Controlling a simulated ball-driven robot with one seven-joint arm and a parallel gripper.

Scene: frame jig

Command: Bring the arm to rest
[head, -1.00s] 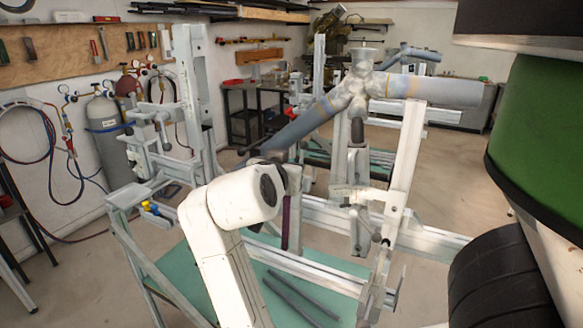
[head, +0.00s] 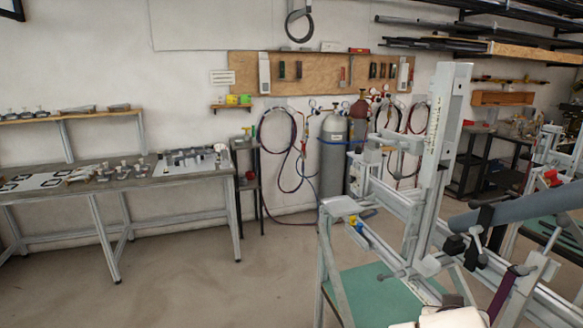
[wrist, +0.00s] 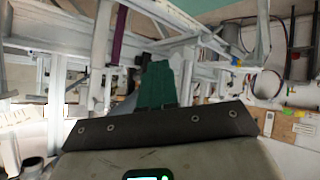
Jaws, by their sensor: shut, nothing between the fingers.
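My gripper (wrist: 158,70) shows in the wrist view as dark green fingers beyond a dark plate. The fingers are together and hold nothing. In the head view the gripper is out of frame; only a bit of my white arm shows at the bottom right edge. The frame jig (head: 437,165), of pale metal rails and posts, stands at the right in the head view. A grey-blue tube (head: 525,207) is held in it and runs off the right edge. In the wrist view, jig rails lie around and beyond the fingers, tilted; I cannot tell the clearance.
A workbench (head: 140,185) with small parts stands at the left. Gas cylinders (head: 333,150) and hoses are by the back wall, below a tool board (head: 300,75). A green panel (head: 375,298) lies low in the jig's frame. The floor at front left is clear.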

